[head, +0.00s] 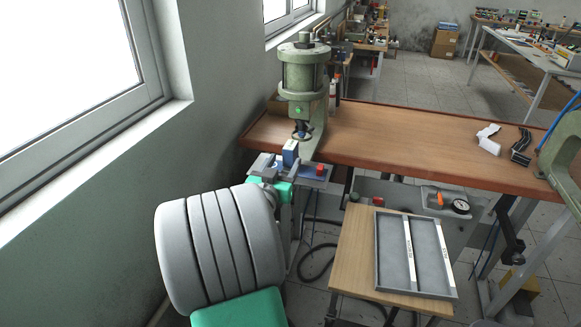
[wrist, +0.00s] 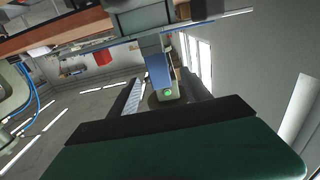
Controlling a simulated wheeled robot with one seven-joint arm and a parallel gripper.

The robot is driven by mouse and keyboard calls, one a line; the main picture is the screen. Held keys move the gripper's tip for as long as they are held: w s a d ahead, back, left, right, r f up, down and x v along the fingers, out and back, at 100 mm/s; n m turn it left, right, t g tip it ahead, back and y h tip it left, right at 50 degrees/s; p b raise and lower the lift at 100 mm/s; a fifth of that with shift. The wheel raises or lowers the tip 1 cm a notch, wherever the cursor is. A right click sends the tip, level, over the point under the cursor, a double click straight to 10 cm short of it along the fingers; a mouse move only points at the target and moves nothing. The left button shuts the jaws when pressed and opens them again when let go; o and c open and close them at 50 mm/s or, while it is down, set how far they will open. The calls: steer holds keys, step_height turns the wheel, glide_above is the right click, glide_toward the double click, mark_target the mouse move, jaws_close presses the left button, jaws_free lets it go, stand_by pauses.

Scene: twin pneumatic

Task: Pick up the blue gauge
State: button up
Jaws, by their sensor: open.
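The blue gauge (head: 290,153) is a small upright block with a pale top, at the green press (head: 303,75) in the head view. Its blue face also shows in the wrist view (wrist: 158,70), between the lines of the two dark fingers. My gripper (head: 279,164) is open and right at the gauge, partly hiding its lower part. In the wrist view the fingers of my gripper (wrist: 162,90) stand on either side of the gauge with gaps visible. I cannot tell how deep the gauge sits between them.
The press stands on a brown workbench (head: 400,138) beside the wall and window. A small wooden table (head: 350,255) with a grey two-lane tray (head: 378,250) is at lower right. White and black pieces lie on the bench's right. A round dial (head: 460,206) is mounted below the bench.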

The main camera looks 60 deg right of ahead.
mark_target(287, 156)
steer(key=d, duration=0.2)
steer(key=d+p, duration=0.1)
steer(key=d, duration=0.1)
steer(key=w+d+p, duration=0.1)
steer(key=d, duration=0.1)
steer(key=shift+d, duration=0.3)
steer(key=shift+a, duration=0.1)
steer(key=shift+c, duration=0.2)
jaws_close()
steer(key=shift+r, duration=0.1)
